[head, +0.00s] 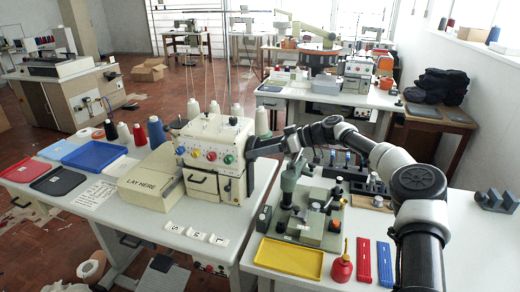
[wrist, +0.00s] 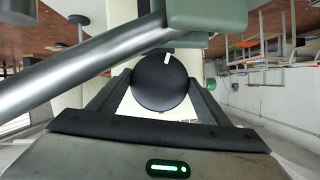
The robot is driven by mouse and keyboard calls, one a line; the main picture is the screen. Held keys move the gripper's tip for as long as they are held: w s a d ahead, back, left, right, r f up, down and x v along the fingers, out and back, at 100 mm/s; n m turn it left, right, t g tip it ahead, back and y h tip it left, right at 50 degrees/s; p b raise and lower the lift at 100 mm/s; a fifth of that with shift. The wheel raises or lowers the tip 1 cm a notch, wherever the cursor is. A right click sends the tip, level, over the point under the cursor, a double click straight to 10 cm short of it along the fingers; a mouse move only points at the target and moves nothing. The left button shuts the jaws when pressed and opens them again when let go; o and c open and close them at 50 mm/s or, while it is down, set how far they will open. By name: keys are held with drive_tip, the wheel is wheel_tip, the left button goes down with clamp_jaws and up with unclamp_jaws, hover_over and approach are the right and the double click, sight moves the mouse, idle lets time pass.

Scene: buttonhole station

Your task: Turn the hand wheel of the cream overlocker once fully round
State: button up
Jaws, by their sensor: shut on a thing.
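The cream overlocker (head: 215,150) stands on the left white table, with colored dials on its front and thread cones above. My gripper (head: 252,148) reaches in from the right to the machine's right side, where the arm hides the hand wheel in the head view. In the wrist view the hand wheel (wrist: 160,82) is a round black knob with a white mark at its top edge, slightly right of center. My gripper's two dark fingers (wrist: 161,92) are shut on it, one on each side.
A grey bar (wrist: 90,65) and a green-grey block (wrist: 207,15) cross close above the wheel in the wrist view. A green press (head: 290,185), yellow tray (head: 289,258) and red oil can (head: 341,267) are on the right table.

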drive_tip(key=o, duration=1)
drive_tip(key=shift+o, duration=0.2)
drive_tip(key=v, duration=1.7)
drive_tip(key=shift+d, duration=0.25)
